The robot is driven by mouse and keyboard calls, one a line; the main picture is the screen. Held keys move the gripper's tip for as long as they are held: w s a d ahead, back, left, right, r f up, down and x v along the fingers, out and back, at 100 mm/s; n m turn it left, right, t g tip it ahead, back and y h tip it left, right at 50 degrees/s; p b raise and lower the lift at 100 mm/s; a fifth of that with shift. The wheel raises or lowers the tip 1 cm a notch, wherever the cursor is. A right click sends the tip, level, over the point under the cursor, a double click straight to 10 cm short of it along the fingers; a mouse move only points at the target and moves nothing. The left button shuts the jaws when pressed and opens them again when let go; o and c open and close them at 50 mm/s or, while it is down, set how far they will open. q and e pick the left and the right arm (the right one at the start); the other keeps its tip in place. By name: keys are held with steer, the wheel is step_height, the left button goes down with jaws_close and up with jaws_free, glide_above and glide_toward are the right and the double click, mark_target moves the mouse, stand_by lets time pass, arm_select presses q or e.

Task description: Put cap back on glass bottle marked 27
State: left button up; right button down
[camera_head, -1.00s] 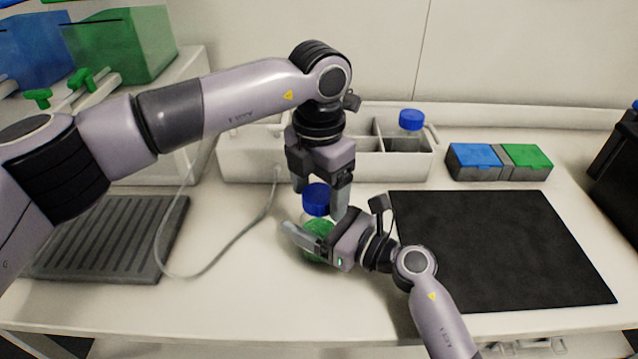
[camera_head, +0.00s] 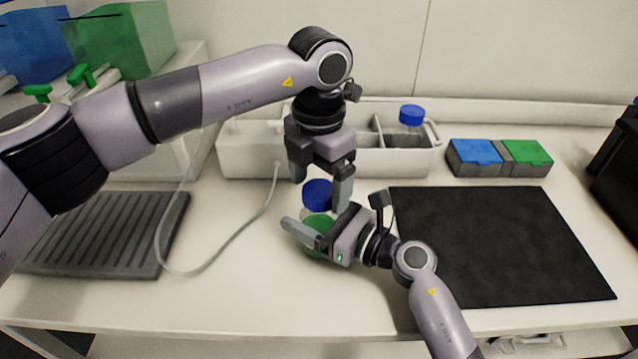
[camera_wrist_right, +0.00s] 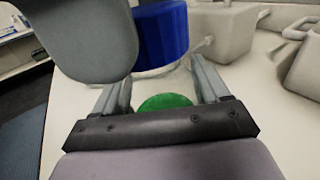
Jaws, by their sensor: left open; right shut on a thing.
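A glass bottle with green contents (camera_head: 318,235) stands on the bench in front of the white rack. A blue cap (camera_head: 317,195) is at its top; it also shows in the right wrist view (camera_wrist_right: 162,36), above clear glass and the green contents (camera_wrist_right: 166,102). I cannot tell whether it is seated. No number is readable. My right gripper (camera_head: 318,232) is shut on the bottle from the right, one finger on each side (camera_wrist_right: 160,90). My left gripper (camera_head: 320,190) points down, open, with its fingers at either side of the cap. One finger looms large in the right wrist view.
A white rack (camera_head: 245,160) behind holds another blue-capped bottle (camera_head: 411,125). A blue-and-green lidded box (camera_head: 500,158) lies right of it. A black mat (camera_head: 500,240) is at right, a grey ribbed plate (camera_head: 110,235) at left. A grey cable (camera_head: 222,268) curves left of the bottle.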

arm_select(q)
step_height(320, 180, up, 11)
stand_by(0.3)
arm_select(e)
jaws_free()
arm_select(q)
steer(key=shift+f+b, duration=0.3)
steer(key=shift+b, duration=0.05)
arm_select(e)
steer(key=shift+v, duration=3.55)
arm_select(q)
steer(key=shift+s, duration=0.1)
arm_select(e)
steer(key=shift+s, duration=0.2)
